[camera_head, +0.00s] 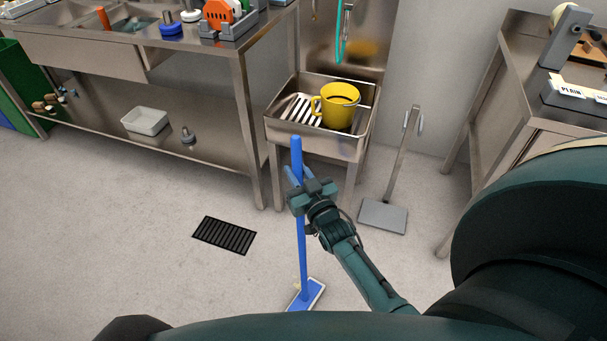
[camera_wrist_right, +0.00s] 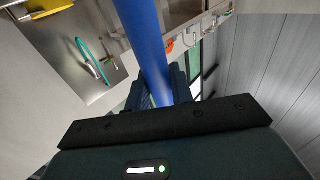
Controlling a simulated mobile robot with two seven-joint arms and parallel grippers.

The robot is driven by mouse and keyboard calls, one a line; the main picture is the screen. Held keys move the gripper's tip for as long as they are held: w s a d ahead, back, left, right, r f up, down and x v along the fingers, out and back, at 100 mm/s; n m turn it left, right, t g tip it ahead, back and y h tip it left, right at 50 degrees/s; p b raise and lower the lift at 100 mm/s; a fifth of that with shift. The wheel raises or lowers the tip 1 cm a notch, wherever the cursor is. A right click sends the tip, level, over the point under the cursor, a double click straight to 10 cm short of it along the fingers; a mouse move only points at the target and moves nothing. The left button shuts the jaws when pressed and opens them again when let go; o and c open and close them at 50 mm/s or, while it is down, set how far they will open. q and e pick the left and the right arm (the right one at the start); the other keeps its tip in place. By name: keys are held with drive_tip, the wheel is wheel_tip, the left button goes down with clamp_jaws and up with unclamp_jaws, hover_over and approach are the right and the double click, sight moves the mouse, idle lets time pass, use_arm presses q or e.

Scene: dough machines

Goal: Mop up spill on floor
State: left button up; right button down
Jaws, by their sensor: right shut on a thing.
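A mop with a blue handle (camera_head: 302,250) stands nearly upright in the head view. Its flat blue head with a pale rim (camera_head: 306,295) is low in the picture, at the floor. My right gripper (camera_head: 297,186) is shut on the handle, below its top end. In the right wrist view the blue handle (camera_wrist_right: 146,45) runs up from between the fingers of my right gripper (camera_wrist_right: 157,92). My left gripper is not in view. I see no clear spill on the visible floor (camera_head: 130,220); my own body covers the lower part of the picture.
A steel sink (camera_head: 318,143) holding a yellow jug (camera_head: 338,105) stands behind the mop. A dustpan (camera_head: 383,216) with a tall handle stands right of it. A dark floor drain (camera_head: 224,235) lies left. Steel tables flank both sides. Open floor lies to the left.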

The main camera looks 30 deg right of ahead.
drive_tip(key=shift+w+a+b, duration=0.8)
drive_tip(key=shift+w+a, duration=0.7)
drive_tip(key=shift+w, duration=0.25)
drive_tip(key=shift+s+d+r+p, duration=0.15)
drive_tip(key=shift+s+d+p, duration=0.45)
drive_tip(key=shift+s+d, duration=0.15)
drive_tip(key=shift+s+d+r+p, duration=0.1)
drive_tip(key=shift+s+d+p, duration=0.5)
drive_tip(key=shift+s, duration=0.2)
drive_tip(key=s+d, duration=0.1)
drive_tip(key=s, duration=0.1)
drive_tip(key=s+d+p, duration=0.1)
drive_tip(key=d, duration=0.1)
drive_tip(key=shift+s+d+f+p, duration=0.1)
drive_tip(key=shift+s+f+p, duration=0.05)
drive_tip(key=shift+s+p, duration=0.2)
